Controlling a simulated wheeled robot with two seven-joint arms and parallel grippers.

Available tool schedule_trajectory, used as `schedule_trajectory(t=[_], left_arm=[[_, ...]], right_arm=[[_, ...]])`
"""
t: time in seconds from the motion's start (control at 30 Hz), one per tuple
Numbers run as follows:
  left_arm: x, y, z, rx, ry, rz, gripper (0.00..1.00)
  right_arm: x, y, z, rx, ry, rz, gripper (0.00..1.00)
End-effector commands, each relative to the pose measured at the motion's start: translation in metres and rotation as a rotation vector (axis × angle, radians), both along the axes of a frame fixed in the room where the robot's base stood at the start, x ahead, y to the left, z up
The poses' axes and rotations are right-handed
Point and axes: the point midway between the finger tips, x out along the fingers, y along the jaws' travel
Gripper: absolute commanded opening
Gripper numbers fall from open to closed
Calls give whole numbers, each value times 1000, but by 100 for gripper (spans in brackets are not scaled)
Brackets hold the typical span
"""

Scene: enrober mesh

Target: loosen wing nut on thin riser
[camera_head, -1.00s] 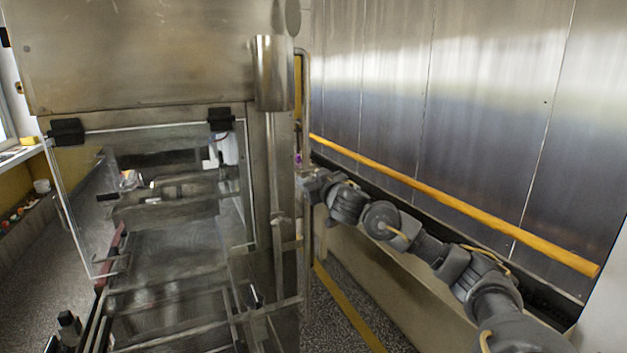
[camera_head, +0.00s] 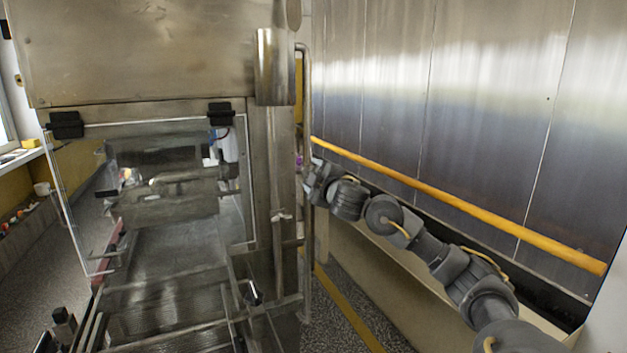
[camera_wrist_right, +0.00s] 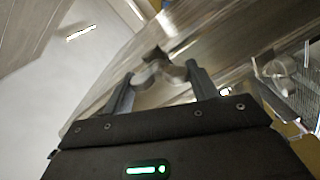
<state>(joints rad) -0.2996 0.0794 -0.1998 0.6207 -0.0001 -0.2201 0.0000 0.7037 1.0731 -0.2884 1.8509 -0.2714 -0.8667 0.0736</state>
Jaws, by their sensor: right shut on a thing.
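In the right wrist view, the wing nut (camera_wrist_right: 155,70), a grey two-lobed piece with a dark centre, sits between the fingertips of my right gripper (camera_wrist_right: 162,73). The fingers are shut on its lobes. In the head view my right arm reaches in from the right, and its wrist end stops beside a thin upright pipe (camera_head: 307,120) at the machine's right side. The fingertips and the held nut are hidden there. A small winged fitting (camera_head: 281,216) shows on the machine's right post. I cannot tell which upright is the thin riser. My left gripper is out of view.
The steel machine with a clear hinged panel (camera_head: 75,215) fills the left. A yellow rail (camera_head: 460,207) runs along the steel wall (camera_head: 480,110) behind my right arm. Speckled floor with a yellow stripe (camera_head: 345,312) lies between machine and wall.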

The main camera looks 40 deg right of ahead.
Motion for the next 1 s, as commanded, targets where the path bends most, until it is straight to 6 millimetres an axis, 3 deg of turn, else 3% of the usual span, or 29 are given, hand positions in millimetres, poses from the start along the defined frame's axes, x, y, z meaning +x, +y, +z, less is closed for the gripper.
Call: schedule_trajectory(t=[0.5,1.0], left_arm=[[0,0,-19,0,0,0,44],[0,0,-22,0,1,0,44]], right_arm=[[0,1,-4,-353,115,1,35],[0,1,-5,-437,144,2,35]])
